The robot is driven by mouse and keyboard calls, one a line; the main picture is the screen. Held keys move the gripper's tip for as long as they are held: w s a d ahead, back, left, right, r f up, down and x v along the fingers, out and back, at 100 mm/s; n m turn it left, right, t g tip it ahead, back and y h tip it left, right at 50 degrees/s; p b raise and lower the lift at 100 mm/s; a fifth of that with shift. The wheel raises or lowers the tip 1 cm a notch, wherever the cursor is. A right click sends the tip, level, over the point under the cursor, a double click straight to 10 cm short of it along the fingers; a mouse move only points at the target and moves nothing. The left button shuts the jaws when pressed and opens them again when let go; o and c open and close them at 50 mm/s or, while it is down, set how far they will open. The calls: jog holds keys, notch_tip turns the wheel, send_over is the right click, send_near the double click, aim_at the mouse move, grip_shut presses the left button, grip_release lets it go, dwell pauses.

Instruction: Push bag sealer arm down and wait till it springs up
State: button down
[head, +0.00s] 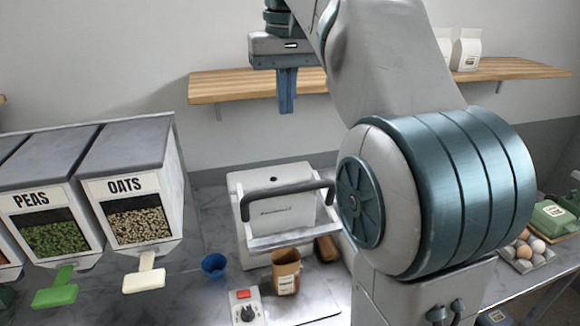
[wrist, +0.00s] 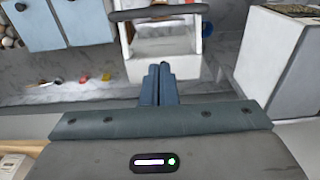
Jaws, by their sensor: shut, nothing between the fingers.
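The bag sealer (head: 243,183) is a white box on the counter, with a dark bar handle (head: 285,192) across its front above a pale grey crossbar. The handle stands above the crossbar with a gap between them. The handle also shows at the top of the wrist view (wrist: 160,13), with the sealer's white frame below it. My gripper (head: 287,110) points down above and behind the sealer, near the wall shelf in the head view, touching nothing. Its blue fingers are together and empty; they also show in the wrist view (wrist: 160,72).
Oats (head: 138,190) and peas (head: 50,205) dispensers are at left. A wooden shelf (head: 220,86) runs along the wall. Eggs (head: 525,248) lie at right.

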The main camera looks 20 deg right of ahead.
notch_tip(320, 180, down, 13)
jog(key=s, duration=0.2)
jog(key=shift+r, duration=0.2)
dwell(0.4)
jog(key=shift+f, duration=0.1)
